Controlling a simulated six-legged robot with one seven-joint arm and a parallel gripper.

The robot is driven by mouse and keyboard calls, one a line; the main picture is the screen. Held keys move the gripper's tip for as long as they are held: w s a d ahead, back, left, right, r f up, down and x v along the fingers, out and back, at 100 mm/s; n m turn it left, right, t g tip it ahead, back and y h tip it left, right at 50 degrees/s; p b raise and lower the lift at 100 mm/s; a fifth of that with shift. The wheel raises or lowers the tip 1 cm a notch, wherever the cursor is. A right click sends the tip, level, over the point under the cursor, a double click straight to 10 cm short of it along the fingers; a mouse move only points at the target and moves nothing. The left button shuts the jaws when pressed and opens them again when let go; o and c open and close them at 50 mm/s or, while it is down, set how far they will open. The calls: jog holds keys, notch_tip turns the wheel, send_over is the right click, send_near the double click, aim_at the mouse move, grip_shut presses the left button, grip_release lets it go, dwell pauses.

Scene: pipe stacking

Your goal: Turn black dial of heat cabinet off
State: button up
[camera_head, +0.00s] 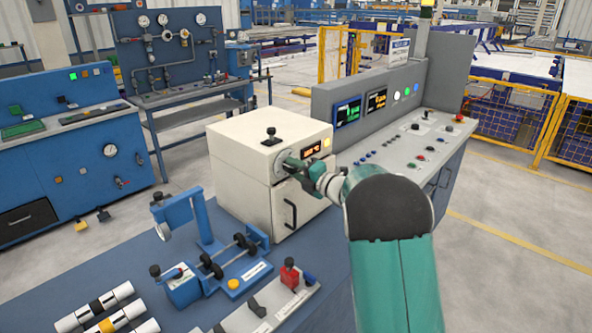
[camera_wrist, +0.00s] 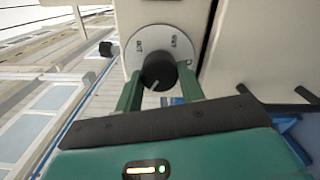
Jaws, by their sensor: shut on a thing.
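The heat cabinet (camera_head: 238,160) is a cream-white box on the blue bench, with an orange display (camera_head: 311,150) and a dark door handle (camera_head: 290,213) on its front. In the wrist view its black dial (camera_wrist: 158,71) sits on a round pale plate (camera_wrist: 157,40) with lettering I cannot read surely. A light pointer line on the dial points down and slightly left in that view. My gripper (camera_head: 296,163) is at the upper left of the cabinet front. Its two green fingers (camera_wrist: 160,78) are shut on the dial, one on each side. In the head view the gripper mostly hides the dial.
A black knob (camera_head: 270,133) stands on the cabinet's top. A grey control console (camera_head: 410,145) with screens and buttons is to the right. A blue clamp fixture (camera_head: 210,265) and striped pipes (camera_head: 100,305) lie in front on the bench.

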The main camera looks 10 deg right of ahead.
jog(key=n, duration=1.2)
jog(key=shift+d, duration=0.1)
dwell(0.5)
jog(key=o, duration=1)
jog(key=shift+w, duration=0.1)
jog(key=shift+c, duration=0.2)
jog(key=v, duration=1.4)
